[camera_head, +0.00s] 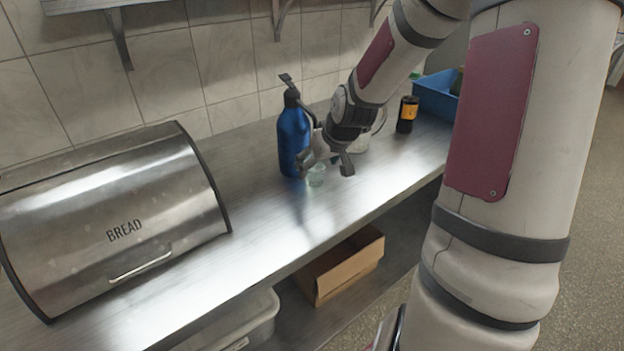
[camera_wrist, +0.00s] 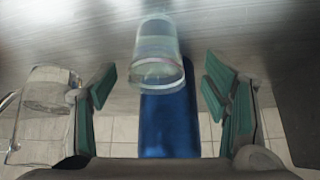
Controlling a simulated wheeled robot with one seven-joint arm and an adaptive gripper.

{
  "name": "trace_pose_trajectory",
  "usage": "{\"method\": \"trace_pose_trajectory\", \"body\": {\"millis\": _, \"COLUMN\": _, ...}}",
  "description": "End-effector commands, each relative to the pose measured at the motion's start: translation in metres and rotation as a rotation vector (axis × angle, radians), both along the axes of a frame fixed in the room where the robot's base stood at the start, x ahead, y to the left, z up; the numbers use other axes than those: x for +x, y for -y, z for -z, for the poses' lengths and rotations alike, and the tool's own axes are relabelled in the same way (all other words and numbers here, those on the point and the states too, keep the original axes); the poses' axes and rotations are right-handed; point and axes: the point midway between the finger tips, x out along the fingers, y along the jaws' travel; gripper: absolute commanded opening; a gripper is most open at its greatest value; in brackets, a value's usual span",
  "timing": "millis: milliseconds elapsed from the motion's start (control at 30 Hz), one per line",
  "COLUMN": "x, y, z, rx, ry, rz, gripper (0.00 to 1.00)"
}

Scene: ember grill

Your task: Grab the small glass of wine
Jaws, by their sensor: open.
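The small glass (camera_head: 316,175) is clear with a faint green tint and stands on the steel counter, just in front of a blue bottle. In the wrist view the glass (camera_wrist: 159,58) shows at top centre, between and a little beyond my fingertips. I cannot make out wine in it. My gripper (camera_head: 327,166) is open and empty, close above and beside the glass. Its green-padded fingers (camera_wrist: 158,88) stand apart on both sides of the glass, and I see no contact.
The blue bottle (camera_head: 293,140) with a black top stands right behind the glass. A clear pitcher (camera_wrist: 45,110) is at left in the wrist view. A steel bread box (camera_head: 110,215) fills the left. A dark jar (camera_head: 407,114) and blue crate (camera_head: 434,94) stand at back right. The counter front is clear.

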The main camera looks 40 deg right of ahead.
Motion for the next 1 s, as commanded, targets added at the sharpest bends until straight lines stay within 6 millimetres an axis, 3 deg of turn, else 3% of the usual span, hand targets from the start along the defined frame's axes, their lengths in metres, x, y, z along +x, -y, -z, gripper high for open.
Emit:
{"method": "trace_pose_trajectory", "body": {"millis": 167, "x": 0.006, "y": 0.001, "z": 0.009, "rx": 0.0, "ry": 0.0, "rz": -0.001, "gripper": 0.69}}
{"method": "trace_pose_trajectory", "body": {"millis": 433, "x": 0.025, "y": 0.006, "z": 0.042, "rx": 0.0, "ry": -0.001, "rz": -0.002, "gripper": 0.69}}
{"method": "trace_pose_trajectory", "body": {"millis": 700, "x": 0.027, "y": 0.008, "z": 0.044, "rx": -0.001, "ry": 0.0, "rz": 0.0, "gripper": 0.69}}
{"method": "trace_pose_trajectory", "body": {"millis": 967, "x": 0.026, "y": 0.007, "z": 0.044, "rx": 0.0, "ry": -0.001, "rz": -0.001, "gripper": 0.12}}
{"method": "trace_pose_trajectory", "body": {"millis": 1000, "x": 0.026, "y": 0.007, "z": 0.044, "rx": 0.0, "ry": -0.001, "rz": -0.001, "gripper": 0.1}}
